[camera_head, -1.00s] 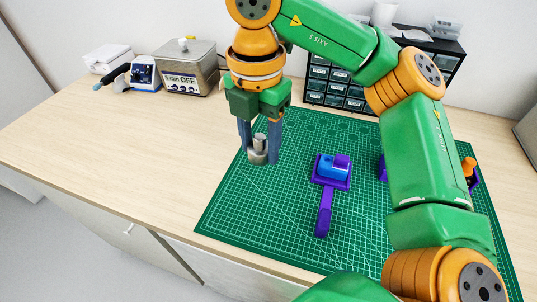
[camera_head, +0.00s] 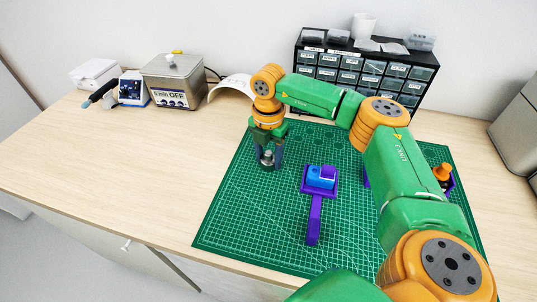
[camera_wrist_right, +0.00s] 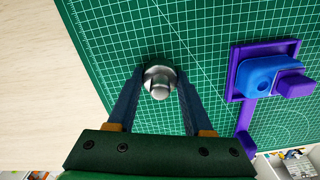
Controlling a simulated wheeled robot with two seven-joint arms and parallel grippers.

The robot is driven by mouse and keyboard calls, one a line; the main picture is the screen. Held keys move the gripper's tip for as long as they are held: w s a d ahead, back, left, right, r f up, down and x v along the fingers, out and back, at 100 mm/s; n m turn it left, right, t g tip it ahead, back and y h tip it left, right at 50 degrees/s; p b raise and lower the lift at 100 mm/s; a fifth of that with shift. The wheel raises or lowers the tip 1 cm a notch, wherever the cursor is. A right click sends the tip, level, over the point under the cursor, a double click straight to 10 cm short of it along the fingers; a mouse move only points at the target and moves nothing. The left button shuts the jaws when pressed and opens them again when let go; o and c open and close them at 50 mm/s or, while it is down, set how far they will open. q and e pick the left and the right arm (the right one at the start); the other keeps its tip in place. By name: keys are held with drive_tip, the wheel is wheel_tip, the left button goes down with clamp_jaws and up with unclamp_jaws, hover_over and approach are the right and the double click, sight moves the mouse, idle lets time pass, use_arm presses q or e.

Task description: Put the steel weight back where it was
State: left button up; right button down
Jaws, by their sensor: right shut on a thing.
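The steel weight (camera_head: 267,157) is a small silvery cylinder with a narrower knob on top. My right gripper (camera_head: 268,164) is shut on it over the left part of the green cutting mat (camera_head: 235,215). In the right wrist view the weight (camera_wrist_right: 159,82) sits upright between the two blue fingertips of my right gripper (camera_wrist_right: 160,86), with mat grid around it. I cannot tell whether its base touches the mat. My left gripper is not in view.
A purple long-handled holder (camera_head: 314,222) with a blue block (camera_head: 319,178) stands right of the weight. Drawer cabinet (camera_head: 385,75) is behind, a steel bath (camera_head: 174,82) back left. My right arm hides part of the mat's right side. The wooden bench at left is clear.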

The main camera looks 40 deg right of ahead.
sight(268, 153)
drive_tip(key=shift+c, duration=1.5)
unclamp_jaws()
drive_tip(key=shift+r, duration=0.2)
wheel_tip(268, 153, up, 12)
drive_tip(key=b, duration=0.1)
drive_tip(key=shift+a+f, duration=0.1)
drive_tip(key=shift+f, duration=0.05)
